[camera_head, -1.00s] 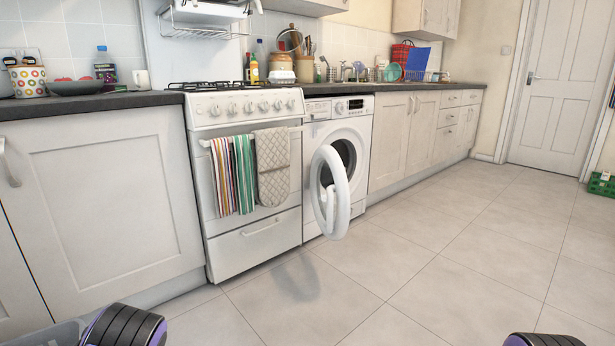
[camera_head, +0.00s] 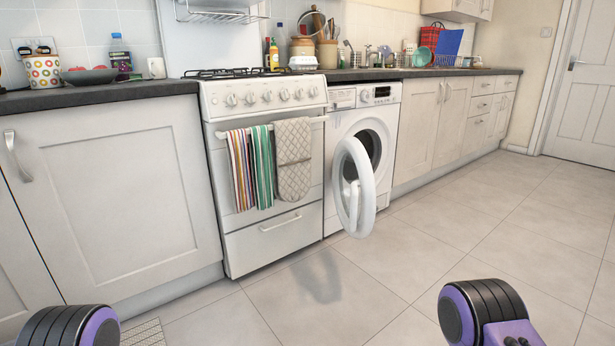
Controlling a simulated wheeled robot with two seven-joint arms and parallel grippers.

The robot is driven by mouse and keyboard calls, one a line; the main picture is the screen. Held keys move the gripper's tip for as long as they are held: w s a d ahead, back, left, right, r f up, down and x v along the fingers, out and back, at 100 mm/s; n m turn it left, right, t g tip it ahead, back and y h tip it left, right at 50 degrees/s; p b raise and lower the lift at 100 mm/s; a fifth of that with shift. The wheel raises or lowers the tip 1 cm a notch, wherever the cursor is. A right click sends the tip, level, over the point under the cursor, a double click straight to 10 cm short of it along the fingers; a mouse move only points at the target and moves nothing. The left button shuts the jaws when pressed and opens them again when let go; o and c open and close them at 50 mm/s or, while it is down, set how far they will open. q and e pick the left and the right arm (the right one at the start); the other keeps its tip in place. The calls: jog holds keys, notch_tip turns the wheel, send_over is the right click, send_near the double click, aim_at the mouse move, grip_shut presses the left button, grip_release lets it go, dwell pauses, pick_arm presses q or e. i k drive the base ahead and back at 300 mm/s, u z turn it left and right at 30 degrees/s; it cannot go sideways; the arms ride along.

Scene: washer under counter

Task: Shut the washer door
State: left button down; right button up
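The white washer (camera_head: 372,118) stands under the counter, to the right of the white cooker. Its round door (camera_head: 342,190) stands wide open, swung out towards me on its left side, with the dark drum opening (camera_head: 374,147) showing partly behind it. Only black and purple arm parts of mine show at the bottom left and bottom right corners. Neither gripper's fingers are in the picture, and nothing of mine touches the door.
The cooker (camera_head: 272,241) has striped towels (camera_head: 250,170) and an oven mitt (camera_head: 293,160) on its rail. Cabinets (camera_head: 436,120) run to the right of the washer. The tiled floor (camera_head: 420,250) ahead is clear. A patterned mat (camera_head: 147,334) shows at bottom left.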

aim_at(360, 228)
jog(key=u, duration=0.3)
jog(key=i, duration=0.9)
jog(key=z, duration=0.85)
jog(key=i, duration=0.65)
jog(key=z, duration=0.75)
